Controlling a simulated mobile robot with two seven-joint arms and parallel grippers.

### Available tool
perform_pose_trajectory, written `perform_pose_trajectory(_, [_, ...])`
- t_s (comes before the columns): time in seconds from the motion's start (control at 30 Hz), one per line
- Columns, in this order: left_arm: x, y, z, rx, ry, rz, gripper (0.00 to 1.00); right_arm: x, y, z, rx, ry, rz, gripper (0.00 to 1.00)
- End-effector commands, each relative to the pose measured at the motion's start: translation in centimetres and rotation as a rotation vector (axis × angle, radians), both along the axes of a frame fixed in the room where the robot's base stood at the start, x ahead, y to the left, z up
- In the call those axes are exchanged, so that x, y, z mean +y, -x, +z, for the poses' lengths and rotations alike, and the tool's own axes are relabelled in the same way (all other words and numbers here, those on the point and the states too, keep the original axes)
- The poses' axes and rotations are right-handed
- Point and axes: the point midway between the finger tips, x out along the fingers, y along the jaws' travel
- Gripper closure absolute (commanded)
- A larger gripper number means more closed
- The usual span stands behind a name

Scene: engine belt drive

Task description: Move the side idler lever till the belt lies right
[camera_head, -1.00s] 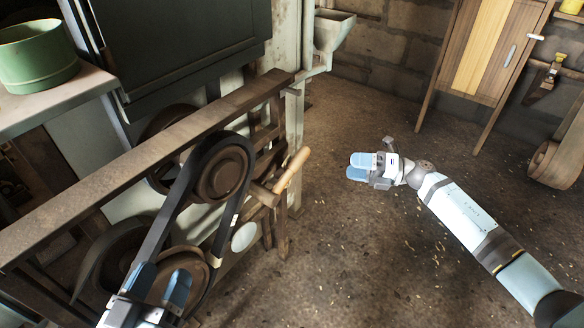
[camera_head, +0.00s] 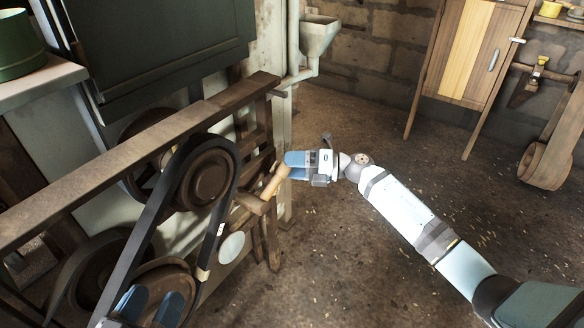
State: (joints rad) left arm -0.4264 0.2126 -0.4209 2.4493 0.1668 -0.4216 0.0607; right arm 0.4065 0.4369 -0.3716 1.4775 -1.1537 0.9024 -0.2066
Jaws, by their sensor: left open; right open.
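The black belt (camera_head: 160,207) runs around the upper pulley (camera_head: 206,180) and down to the lower pulley (camera_head: 165,275) at bottom left. The side idler lever (camera_head: 273,183) has a pale wooden handle and stands right of the upper pulley. My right gripper (camera_head: 290,166) is open, with its blue fingers at the handle's upper end; whether they touch it cannot be told. My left gripper (camera_head: 151,304) is open in front of the lower pulley, partly cut off by the bottom edge. It hides part of that pulley and the belt's lower end.
A pale round disc (camera_head: 231,247) sits below the lever. A grey hopper (camera_head: 318,38) and a wooden cabinet (camera_head: 470,55) stand at the back. The floor (camera_head: 350,255) to the right is clear.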

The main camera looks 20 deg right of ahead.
Motion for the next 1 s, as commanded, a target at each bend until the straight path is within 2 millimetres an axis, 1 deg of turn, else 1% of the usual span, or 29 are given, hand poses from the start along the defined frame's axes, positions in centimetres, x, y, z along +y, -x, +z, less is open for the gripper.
perform_pose_trajectory(0.1, [0.0,0.0,-0.1,0.005,-0.002,-0.002,0.41,0.4,-0.2,0.0,-0.001,0.0,0.0,0.41])
perform_pose_trajectory(0.33, [0.0,0.0,-0.1,0.006,-0.003,-0.002,0.41,0.5,-0.2,0.0,-0.001,0.0,0.0,0.41])
perform_pose_trajectory(0.37, [0.0,0.0,-0.1,0.006,-0.003,-0.002,0.41,0.5,-0.2,0.0,-0.001,0.0,0.0,0.46])
perform_pose_trajectory(0.4, [0.0,0.0,-0.1,0.006,-0.003,-0.002,0.41,0.4,-0.2,0.0,0.0,0.0,0.0,0.55])
perform_pose_trajectory(0.47, [0.0,0.0,-0.1,0.006,-0.003,-0.002,0.41,0.4,-0.2,0.0,0.0,0.0,0.0,0.69])
perform_pose_trajectory(0.5, [0.0,0.0,-0.1,0.006,-0.003,-0.002,0.41,0.4,-0.2,0.0,0.0,0.0,0.0,0.78])
perform_pose_trajectory(0.57, [0.0,0.0,-0.1,0.005,-0.004,-0.002,0.41,0.4,-0.2,0.0,0.0,0.0,0.0,0.92])
perform_pose_trajectory(0.6, [0.0,0.0,-0.1,0.005,-0.004,-0.002,0.41,0.4,-0.2,0.0,0.0,0.0,0.0,1.0])
perform_pose_trajectory(0.67, [0.0,0.0,-0.1,0.005,-0.005,-0.003,0.41,0.4,-0.2,0.0,0.0,0.0,0.0,1.0])
perform_pose_trajectory(0.77, [0.0,0.0,-0.3,0.005,-0.005,-0.004,0.41,0.4,-0.2,-0.5,0.02,-0.024,0.001,1.0])
perform_pose_trajectory(0.9, [0.0,0.1,-1.1,0.025,-0.014,-0.01,0.41,0.1,-0.5,-2.2,0.095,-0.118,-0.001,1.0])
perform_pose_trajectory(1.0, [-0.1,0.1,-1.4,0.036,-0.02,-0.014,0.41,-0.1,-0.6,-3.0,0.136,-0.173,-0.002,1.0])
